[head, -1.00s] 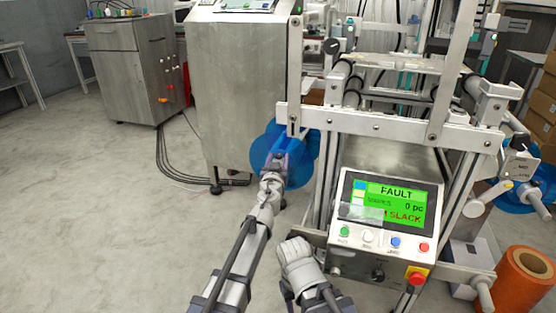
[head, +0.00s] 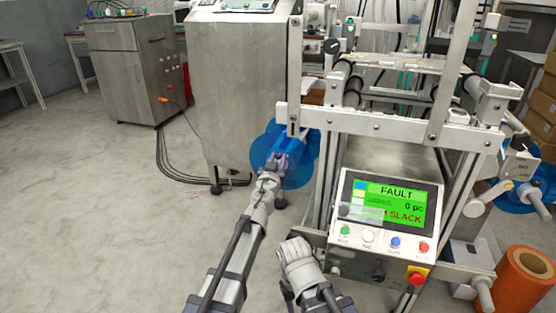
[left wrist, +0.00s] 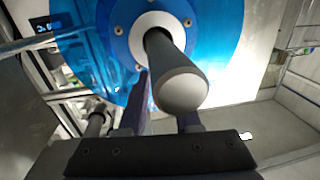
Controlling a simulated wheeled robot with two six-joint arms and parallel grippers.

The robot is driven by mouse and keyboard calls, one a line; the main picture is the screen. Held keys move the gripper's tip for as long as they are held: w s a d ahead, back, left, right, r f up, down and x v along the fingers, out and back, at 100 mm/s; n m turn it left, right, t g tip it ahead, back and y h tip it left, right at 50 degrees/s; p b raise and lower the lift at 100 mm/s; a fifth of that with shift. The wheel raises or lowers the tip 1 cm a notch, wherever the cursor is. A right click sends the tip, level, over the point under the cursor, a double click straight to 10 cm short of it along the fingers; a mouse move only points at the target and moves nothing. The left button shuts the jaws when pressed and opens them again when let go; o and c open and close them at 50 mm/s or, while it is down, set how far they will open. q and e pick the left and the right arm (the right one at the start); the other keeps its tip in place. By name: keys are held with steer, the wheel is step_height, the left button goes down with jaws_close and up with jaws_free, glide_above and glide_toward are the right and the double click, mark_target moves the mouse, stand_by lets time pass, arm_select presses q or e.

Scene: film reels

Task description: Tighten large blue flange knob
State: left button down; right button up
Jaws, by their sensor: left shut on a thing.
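The large blue flange (head: 304,172) is a translucent blue disc on the left side of the machine. In the left wrist view it shows as a blue disc (left wrist: 215,45) with a pale ring, a blue hub knob (left wrist: 121,30) with screws and a dark shaft (left wrist: 176,68) sticking out towards the camera. My left gripper (head: 281,152) reaches to the middle of the disc.
The control panel (head: 385,212) reads FAULT and SLACK on a green screen. A machine frame bar (head: 385,125) runs above. A second blue reel (head: 508,195) and an orange roll (head: 522,285) are at the right. A steel cabinet (head: 240,90) stands behind the flange.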

arm_select(q)
steer(key=m+h, duration=0.1)
steer(key=h, duration=0.1)
steer(key=m+g+h, duration=0.1)
steer(key=h, duration=0.1)
steer(key=a+m+g+h, duration=0.1)
steer(key=m+h, duration=0.1)
steer(key=shift+w, duration=0.3)
steer(key=shift+w+a+m+g+h, duration=0.1)
steer(key=shift+a+m+g+h, duration=0.05)
steer(key=shift+m+g+h, duration=1.15)
steer(key=shift+h, duration=0.4)
steer(key=c, duration=0.6)
jaws_free()
